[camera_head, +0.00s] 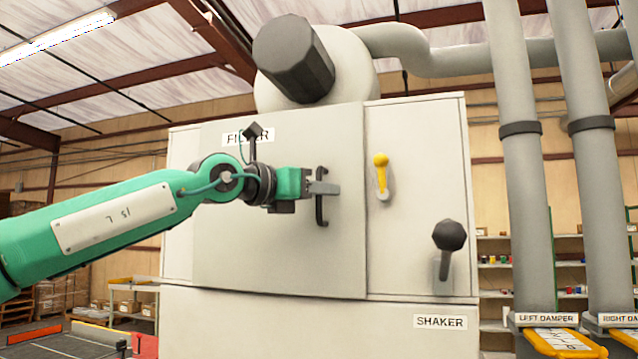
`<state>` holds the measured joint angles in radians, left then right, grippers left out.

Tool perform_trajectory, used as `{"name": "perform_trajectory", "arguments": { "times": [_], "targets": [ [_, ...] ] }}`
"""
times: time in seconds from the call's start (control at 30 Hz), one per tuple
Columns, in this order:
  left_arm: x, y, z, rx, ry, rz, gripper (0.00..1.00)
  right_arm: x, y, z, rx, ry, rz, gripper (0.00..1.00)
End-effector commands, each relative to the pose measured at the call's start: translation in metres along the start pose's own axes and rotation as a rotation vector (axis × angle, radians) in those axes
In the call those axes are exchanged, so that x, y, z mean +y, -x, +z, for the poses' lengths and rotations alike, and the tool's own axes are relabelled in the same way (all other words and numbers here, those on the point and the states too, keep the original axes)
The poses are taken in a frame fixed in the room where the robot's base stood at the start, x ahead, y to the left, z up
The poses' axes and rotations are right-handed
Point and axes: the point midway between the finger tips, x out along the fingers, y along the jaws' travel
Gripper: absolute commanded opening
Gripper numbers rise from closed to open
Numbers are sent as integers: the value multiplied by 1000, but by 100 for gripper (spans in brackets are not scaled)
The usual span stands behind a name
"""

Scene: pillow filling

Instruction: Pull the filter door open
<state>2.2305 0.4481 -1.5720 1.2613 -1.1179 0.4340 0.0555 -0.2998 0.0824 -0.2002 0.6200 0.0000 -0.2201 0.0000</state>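The filter door (275,245) is a large pale grey panel on the cabinet, under a partly covered FILTER label (236,137). My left gripper (325,188) is at the handle, with a grey finger across the middle of the bar. The other finger is hidden, so I cannot tell whether they are closed on the bar. My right gripper is not in view.
A yellow lever (381,172) and a black-knobbed shaker lever (449,237) stick out right of the door. Grey pipes (523,190) rise at the right, above yellow damper handles (562,343). A dark motor (293,60) sits above. A table (75,345) stands at the lower left.

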Motion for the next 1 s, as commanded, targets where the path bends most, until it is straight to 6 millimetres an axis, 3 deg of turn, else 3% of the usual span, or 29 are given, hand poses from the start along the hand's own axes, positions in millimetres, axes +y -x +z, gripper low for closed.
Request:
{"name": "perform_trajectory", "arguments": {
  "times": [0.27,0.4,0.77,1.0],
  "targets": [
    [0,-1,-1,0,0,0,26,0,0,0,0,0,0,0],
    [0,-1,-1,0,0,0,0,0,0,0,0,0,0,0],
    [-1,3,-1,0,3,-12,0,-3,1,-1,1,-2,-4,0],
    [-9,26,0,0,4,-91,0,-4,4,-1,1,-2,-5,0]
  ]
}}
